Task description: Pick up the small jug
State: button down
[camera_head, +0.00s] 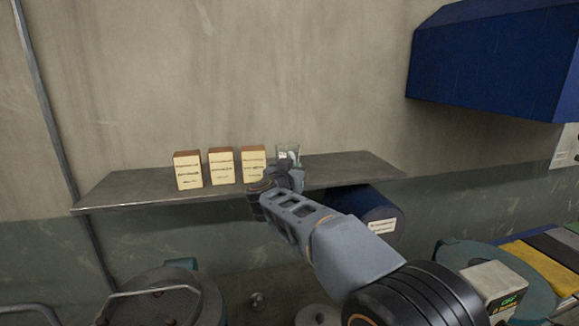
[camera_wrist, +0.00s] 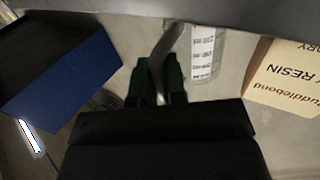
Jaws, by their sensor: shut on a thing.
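The small jug (camera_head: 288,153) is clear, with a white measuring scale. It stands at the right end of a row of boxes on the wall shelf (camera_head: 345,168), partly hidden behind my gripper. In the wrist view, which is upside down, the jug (camera_wrist: 204,52) shows its scale and a curved handle (camera_wrist: 168,42). My gripper (camera_head: 280,182) is in front of the jug. In the wrist view my gripper (camera_wrist: 160,72) is shut on the handle, one finger on each side. I cannot tell whether the jug's base touches the shelf.
Cream labelled boxes (camera_head: 253,163) stand left of the jug; one box (camera_wrist: 288,75) is close beside it. The shelf's right part is bare. A blue drum (camera_head: 365,212) is below the shelf, and a blue hood (camera_head: 490,60) hangs at upper right.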

aim_at(294, 158)
jog(key=shift+r, duration=0.15)
jog(key=shift+r, duration=0.25)
notch_tip(294, 158, up, 2)
jog(key=shift+r, duration=0.15)
jog(key=s+d+r+b, duration=0.1)
jog(key=s+d+r, duration=0.3)
jog(key=s+r, duration=0.6)
jog(key=shift+s+b, duration=0.4)
jog(key=shift+s, duration=1.3)
